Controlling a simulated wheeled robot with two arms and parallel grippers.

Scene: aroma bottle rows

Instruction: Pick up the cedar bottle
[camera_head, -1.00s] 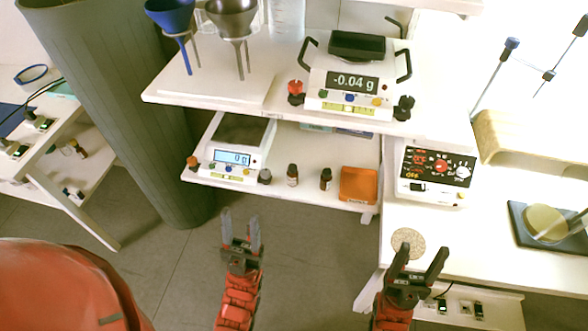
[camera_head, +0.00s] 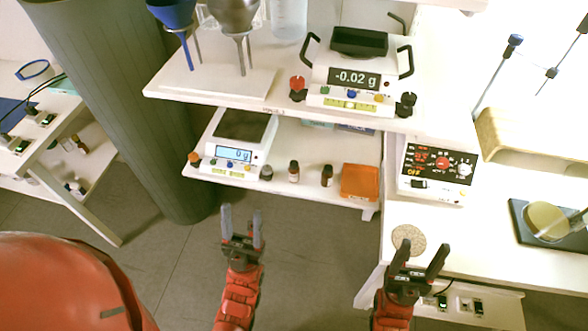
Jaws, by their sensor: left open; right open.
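Two small dark brown bottles stand upright on the lower shelf (camera_head: 292,197): a left bottle (camera_head: 294,172) with a pale label and a right bottle (camera_head: 327,176). I cannot read their labels, so I cannot tell which is cedar. More small bottles, one of them dark (camera_head: 80,144), are at the far left table. My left gripper (camera_head: 241,222) is open and empty, below and left of the two shelf bottles and apart from them. My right gripper (camera_head: 423,258) is open and empty, in front of the right-hand table.
An orange tray (camera_head: 360,182) sits right of the shelf bottles, and a scale (camera_head: 233,154) sits left. The upper shelf (camera_head: 190,92) with a balance (camera_head: 352,80) overhangs behind. A hot plate (camera_head: 437,165) and a round disc (camera_head: 408,239) lie on the right table (camera_head: 470,230).

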